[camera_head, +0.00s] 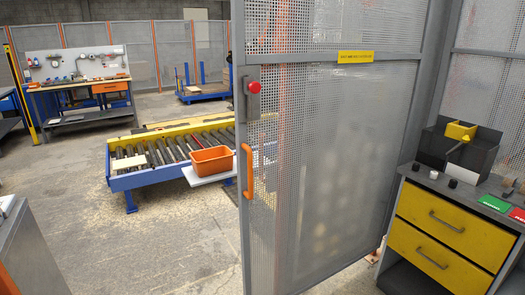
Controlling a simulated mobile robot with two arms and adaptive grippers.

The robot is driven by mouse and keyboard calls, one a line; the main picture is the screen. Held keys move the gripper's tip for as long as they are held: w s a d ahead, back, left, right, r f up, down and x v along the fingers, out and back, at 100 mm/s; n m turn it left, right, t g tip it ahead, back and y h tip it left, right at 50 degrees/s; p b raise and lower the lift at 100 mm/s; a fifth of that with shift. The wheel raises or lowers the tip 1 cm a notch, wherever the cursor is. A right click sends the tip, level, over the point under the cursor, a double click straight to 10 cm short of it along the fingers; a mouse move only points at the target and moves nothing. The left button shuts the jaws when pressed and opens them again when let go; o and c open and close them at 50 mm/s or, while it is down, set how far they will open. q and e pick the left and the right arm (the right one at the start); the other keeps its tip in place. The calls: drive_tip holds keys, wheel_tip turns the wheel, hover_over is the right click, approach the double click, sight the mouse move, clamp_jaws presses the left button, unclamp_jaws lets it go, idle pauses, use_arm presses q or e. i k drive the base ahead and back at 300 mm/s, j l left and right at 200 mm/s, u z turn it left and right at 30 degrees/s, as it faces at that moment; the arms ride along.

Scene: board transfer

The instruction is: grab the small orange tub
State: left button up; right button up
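The small orange tub (212,161) is an open-topped rectangular bin, upright at the front right end of a roller conveyor. A white board (216,175) shows under it and juts out toward me. The tub's right end comes close to the edge of the mesh gate in the picture. Its inside looks empty, though I cannot see the whole bottom. Neither of my grippers is in view.
A mesh gate (340,180) with an orange handle (247,172) fills the middle right. The blue and yellow roller conveyor (127,182) lies left of it. A cabinet with yellow drawers (428,236) stands right. The concrete floor (150,245) before the conveyor is clear.

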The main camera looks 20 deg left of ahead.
sight(208, 162)
drive_tip(key=i+j, duration=0.15)
drive_tip(key=j, duration=0.2)
drive_tip(key=i+j, duration=0.2)
drive_tip(key=j, duration=0.2)
drive_tip(key=i+j, duration=0.15)
drive_tip(key=j, duration=0.2)
drive_tip(key=i+j, duration=0.15)
drive_tip(key=j, duration=0.2)
drive_tip(key=i+j, duration=0.15)
drive_tip(key=j, duration=0.25)
drive_tip(key=z, duration=0.05)
